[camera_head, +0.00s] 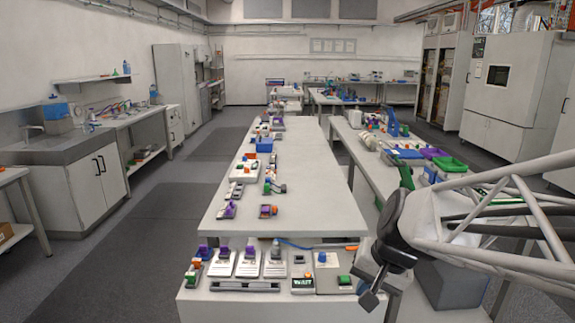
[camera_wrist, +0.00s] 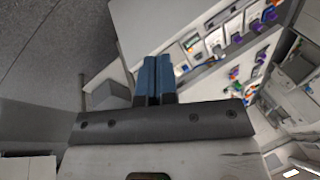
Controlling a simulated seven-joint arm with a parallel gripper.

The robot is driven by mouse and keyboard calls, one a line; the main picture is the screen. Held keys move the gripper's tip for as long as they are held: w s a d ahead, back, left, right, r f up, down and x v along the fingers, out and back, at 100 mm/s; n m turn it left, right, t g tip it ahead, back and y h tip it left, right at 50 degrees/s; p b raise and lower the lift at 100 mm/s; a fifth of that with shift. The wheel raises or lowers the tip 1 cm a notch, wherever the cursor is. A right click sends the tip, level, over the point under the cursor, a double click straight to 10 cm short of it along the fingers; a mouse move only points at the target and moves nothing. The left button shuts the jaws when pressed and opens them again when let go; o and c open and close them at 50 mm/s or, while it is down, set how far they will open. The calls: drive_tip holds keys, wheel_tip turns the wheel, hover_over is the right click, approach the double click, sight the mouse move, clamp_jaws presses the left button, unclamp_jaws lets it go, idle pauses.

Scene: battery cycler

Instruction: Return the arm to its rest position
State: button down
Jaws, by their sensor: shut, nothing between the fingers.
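My gripper (camera_head: 371,299) hangs at the end of my arm at the lower right of the head view, beside the right front corner of the near bench (camera_head: 245,309). It is apart from the bench top. In the wrist view the two blue fingers of my gripper (camera_wrist: 154,62) are together with nothing between them. The bench with its devices shows tilted beyond the fingers there.
Several battery holders and small devices stand along the near bench and the long white table (camera_head: 310,200) behind it. A side bench with a green tray (camera_head: 450,164) runs along the right. The grey floor (camera_head: 130,250) at the left is clear.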

drive_tip(key=s+d+r+n+h, duration=0.1)
drive_tip(key=s+d+n+h, duration=0.2)
drive_tip(key=s, duration=1)
drive_tip(key=shift+d+r+n, duration=0.2)
drive_tip(key=shift+d+n, duration=0.1)
drive_tip(key=shift+n, duration=0.2)
